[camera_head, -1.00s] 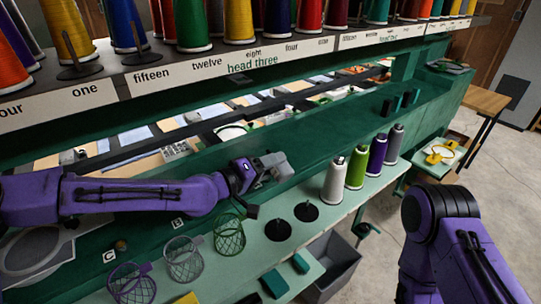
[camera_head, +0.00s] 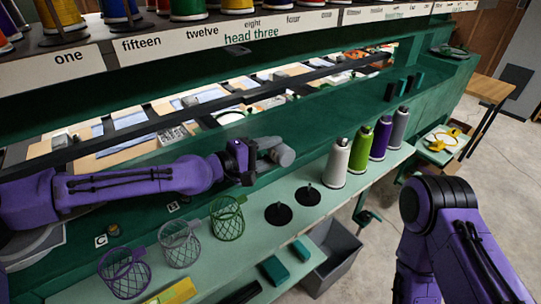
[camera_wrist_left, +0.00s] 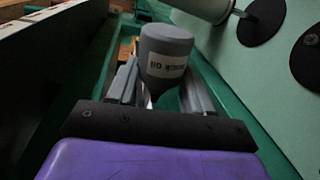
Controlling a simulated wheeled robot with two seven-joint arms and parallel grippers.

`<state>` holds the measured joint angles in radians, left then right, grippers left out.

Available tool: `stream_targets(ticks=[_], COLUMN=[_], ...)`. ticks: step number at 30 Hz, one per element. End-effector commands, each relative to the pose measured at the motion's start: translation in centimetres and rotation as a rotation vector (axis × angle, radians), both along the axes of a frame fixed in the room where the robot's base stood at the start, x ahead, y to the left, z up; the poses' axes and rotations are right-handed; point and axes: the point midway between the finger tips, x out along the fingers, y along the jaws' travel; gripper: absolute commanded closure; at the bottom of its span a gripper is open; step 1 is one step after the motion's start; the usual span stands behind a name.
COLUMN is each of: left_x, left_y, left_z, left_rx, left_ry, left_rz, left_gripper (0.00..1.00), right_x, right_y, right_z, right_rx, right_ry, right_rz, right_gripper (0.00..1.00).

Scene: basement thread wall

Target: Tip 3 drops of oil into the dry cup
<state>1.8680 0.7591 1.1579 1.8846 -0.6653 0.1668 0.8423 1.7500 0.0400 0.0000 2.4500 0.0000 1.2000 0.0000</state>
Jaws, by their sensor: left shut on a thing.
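A grey oil bottle (camera_head: 280,153) with a printed label is held in my left gripper (camera_head: 256,158), over the dark green ledge. In the left wrist view the bottle (camera_wrist_left: 166,48) sits between the two grey fingers (camera_wrist_left: 160,88), its narrow end toward the gripper. The label's wording is too blurred to read fully. A small brass-coloured fitting (camera_head: 113,230) stands beside the C label (camera_head: 101,241); I cannot tell whether it is an oil cup or dry. My right arm (camera_head: 445,215) shows at the right, its gripper out of view.
Wire baskets in purple (camera_head: 125,273), grey (camera_head: 180,245) and green (camera_head: 228,218) line the light green shelf. Two black spool stands (camera_head: 307,195) and several thread cones (camera_head: 337,163) stand to their right. A grey bin (camera_head: 333,255) is below. The labelled thread rack (camera_head: 190,40) runs above.

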Motion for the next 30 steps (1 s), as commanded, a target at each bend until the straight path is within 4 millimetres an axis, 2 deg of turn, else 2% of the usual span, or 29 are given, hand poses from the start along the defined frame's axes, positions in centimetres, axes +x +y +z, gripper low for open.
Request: stream_targets(ticks=[3, 30], left_x=[0.05, -0.10], left_y=[0.07, 0.05], left_z=[-0.12, 0.06], left_rx=[-0.030, -0.038], left_ry=[0.040, 0.051], left_rz=[0.000, 0.000], left_gripper=[0.80, 0.80], right_x=[0.00, 0.00], right_y=[0.00, 0.00], right_z=[-0.59, -0.87], right_rx=[0.000, 0.000], right_ry=[0.000, 0.000], right_rz=[0.000, 0.000], right_gripper=[0.36, 0.36])
